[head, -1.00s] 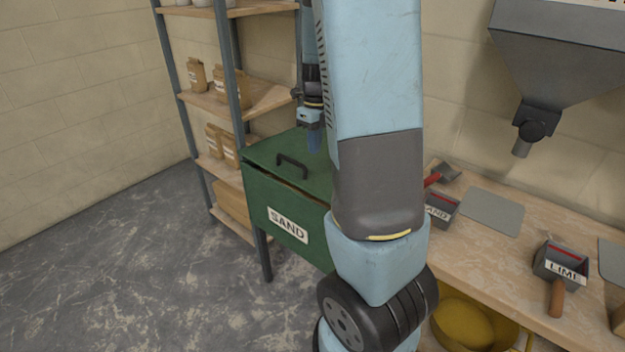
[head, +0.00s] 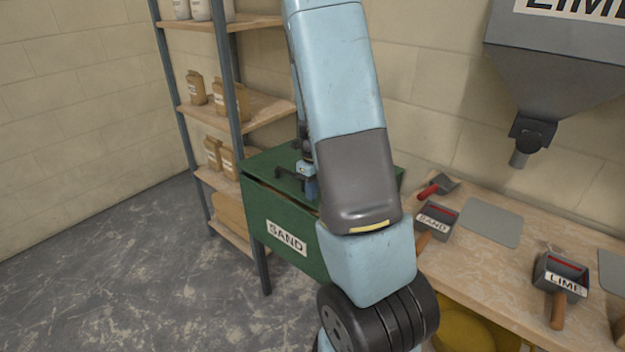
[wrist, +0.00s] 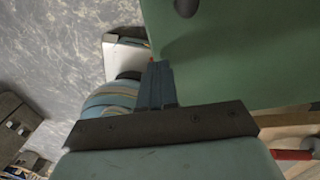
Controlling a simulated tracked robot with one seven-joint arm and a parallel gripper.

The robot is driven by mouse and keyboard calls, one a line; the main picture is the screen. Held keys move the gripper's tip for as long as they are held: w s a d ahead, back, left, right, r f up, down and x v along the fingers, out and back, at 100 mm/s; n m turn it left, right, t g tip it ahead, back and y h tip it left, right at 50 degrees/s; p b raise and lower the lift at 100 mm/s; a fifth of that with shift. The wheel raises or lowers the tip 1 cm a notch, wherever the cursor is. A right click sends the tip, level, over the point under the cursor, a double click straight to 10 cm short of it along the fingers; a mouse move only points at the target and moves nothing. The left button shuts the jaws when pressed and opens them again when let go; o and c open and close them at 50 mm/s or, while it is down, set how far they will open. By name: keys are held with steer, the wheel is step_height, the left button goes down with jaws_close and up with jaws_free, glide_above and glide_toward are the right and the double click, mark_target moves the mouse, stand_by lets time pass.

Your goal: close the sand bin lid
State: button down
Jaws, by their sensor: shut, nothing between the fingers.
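The green sand bin (head: 262,213) stands beside the shelf, with a white SAND label on its front. Its green lid (head: 262,165) lies nearly flat over the top, with a thin dark gap along the front edge. A dark handle (head: 284,172) sits on the lid. My gripper (head: 311,190) points down at the lid just right of the handle, partly hidden by my arm. In the wrist view my gripper (wrist: 157,68) has its fingers together and empty, beside the green lid (wrist: 245,50). I cannot tell whether the fingertips touch it.
A shelf rack (head: 235,110) with paper bags stands left of the bin. At right, a wooden bench (head: 480,262) carries a SAND scoop (head: 437,220), a LIME scoop (head: 560,275) and a red-handled tool (head: 437,186). A grey lime hopper (head: 560,80) hangs above. The floor at left is clear.

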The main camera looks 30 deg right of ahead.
steer(key=shift+f, duration=0.6)
steer(key=shift+f, duration=0.1)
